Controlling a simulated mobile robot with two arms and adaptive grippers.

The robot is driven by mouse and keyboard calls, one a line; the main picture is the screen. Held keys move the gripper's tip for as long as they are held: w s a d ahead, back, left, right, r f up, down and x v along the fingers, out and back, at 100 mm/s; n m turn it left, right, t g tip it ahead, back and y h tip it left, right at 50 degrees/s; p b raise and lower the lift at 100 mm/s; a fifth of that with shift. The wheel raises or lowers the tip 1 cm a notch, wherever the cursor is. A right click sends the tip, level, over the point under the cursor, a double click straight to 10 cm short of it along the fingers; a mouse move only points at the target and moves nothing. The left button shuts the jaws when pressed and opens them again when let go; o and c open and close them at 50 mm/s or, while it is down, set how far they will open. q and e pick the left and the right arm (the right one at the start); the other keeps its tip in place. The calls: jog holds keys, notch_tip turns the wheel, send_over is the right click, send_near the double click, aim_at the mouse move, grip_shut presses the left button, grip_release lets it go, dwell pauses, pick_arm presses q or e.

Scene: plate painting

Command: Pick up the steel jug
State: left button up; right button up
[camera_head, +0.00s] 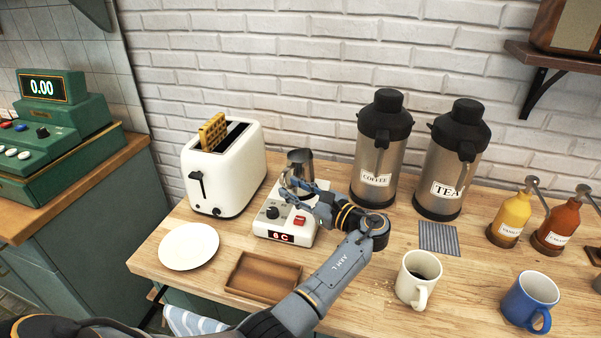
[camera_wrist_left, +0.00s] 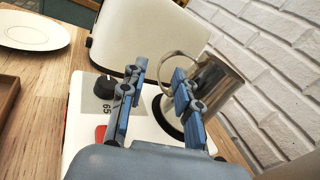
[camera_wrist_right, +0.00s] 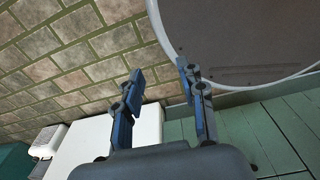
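The steel jug (camera_head: 300,160) stands on the white hot-plate unit (camera_head: 272,228) beside the toaster. In the left wrist view the shiny jug (camera_wrist_left: 222,88) is at the right, with its ring-shaped handle (camera_wrist_left: 163,62) towards the fingers. My left gripper (camera_head: 294,187) is at the near side of the jug. In its wrist view the left gripper (camera_wrist_left: 158,72) is open; one finger overlaps the handle and jug side, the other is clear of it. Whether it touches is unclear. My right gripper (camera_wrist_right: 160,70) is open and empty, away from the counter top in view.
A white toaster (camera_head: 222,168) with a waffle stands left of the unit. Coffee (camera_head: 378,150) and tea (camera_head: 450,165) dispensers stand behind right. A plate (camera_head: 188,246), wooden tray (camera_head: 262,276), cream mug (camera_head: 417,272) and blue mug (camera_head: 528,300) occupy the counter's front.

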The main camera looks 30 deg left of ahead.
aim_at(281, 181)
pick_arm(q)
jog(key=a, duration=0.1)
jog(key=a+p, duration=0.1)
jog(key=a, duration=0.2)
jog(key=shift+w+r, duration=0.1)
jog(key=shift+w, duration=0.2)
jog(key=shift+a, duration=0.25)
jog(key=c, duration=0.6)
jog(key=shift+w, duration=0.1)
grip_shut()
pick_arm(e)
jog(key=shift+w+a+r, duration=0.15)
jog(key=shift+w+r, duration=0.65)
jog(key=shift+r, duration=0.1)
jog(key=shift+s, duration=0.2)
